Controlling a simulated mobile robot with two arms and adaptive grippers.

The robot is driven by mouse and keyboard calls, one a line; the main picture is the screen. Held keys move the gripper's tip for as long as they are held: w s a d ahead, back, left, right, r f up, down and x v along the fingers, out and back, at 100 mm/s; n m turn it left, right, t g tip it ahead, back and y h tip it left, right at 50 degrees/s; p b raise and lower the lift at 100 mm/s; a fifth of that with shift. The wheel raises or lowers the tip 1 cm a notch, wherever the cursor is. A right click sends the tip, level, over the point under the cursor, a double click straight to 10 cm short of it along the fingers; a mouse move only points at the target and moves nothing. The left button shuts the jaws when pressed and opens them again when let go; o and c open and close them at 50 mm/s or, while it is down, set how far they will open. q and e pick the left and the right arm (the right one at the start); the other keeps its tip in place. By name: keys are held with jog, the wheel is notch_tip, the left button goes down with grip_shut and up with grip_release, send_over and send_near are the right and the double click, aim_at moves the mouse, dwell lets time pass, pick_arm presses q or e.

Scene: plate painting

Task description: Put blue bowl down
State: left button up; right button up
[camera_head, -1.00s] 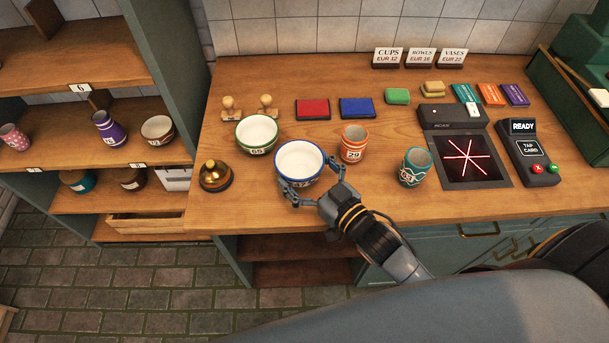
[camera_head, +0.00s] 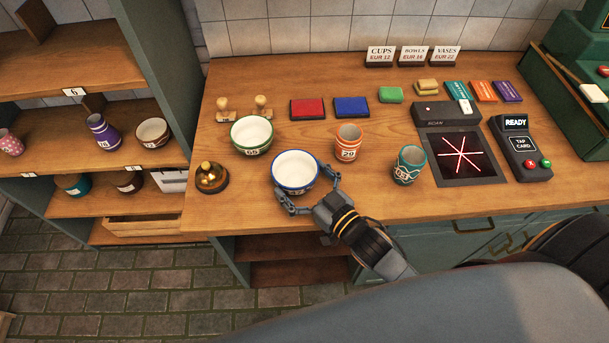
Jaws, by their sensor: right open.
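The blue bowl (camera_head: 295,171), white inside with a blue rim, stands upright on the wooden counter (camera_head: 240,205). My right gripper (camera_head: 306,196) is at its front right side. Its two fingers are spread open around the bowl's near side, one at the front left and one at the right. I cannot tell whether the fingers touch the bowl. My left gripper is not in view.
A green-rimmed bowl (camera_head: 251,135) stands behind left of the blue bowl. An orange cup (camera_head: 348,142) and a teal cup (camera_head: 408,165) stand to the right. A brass bell (camera_head: 211,178) is at the left. Free counter lies in front of the bell.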

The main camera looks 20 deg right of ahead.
jog(key=b+v, duration=0.2)
jog(key=v, duration=0.8)
jog(key=shift+s+d, duration=0.15)
jog(key=shift+s, duration=0.15)
jog(key=shift+s+d+r, duration=0.2)
jog(key=shift+s+d, duration=0.05)
jog(key=shift+s, duration=0.35)
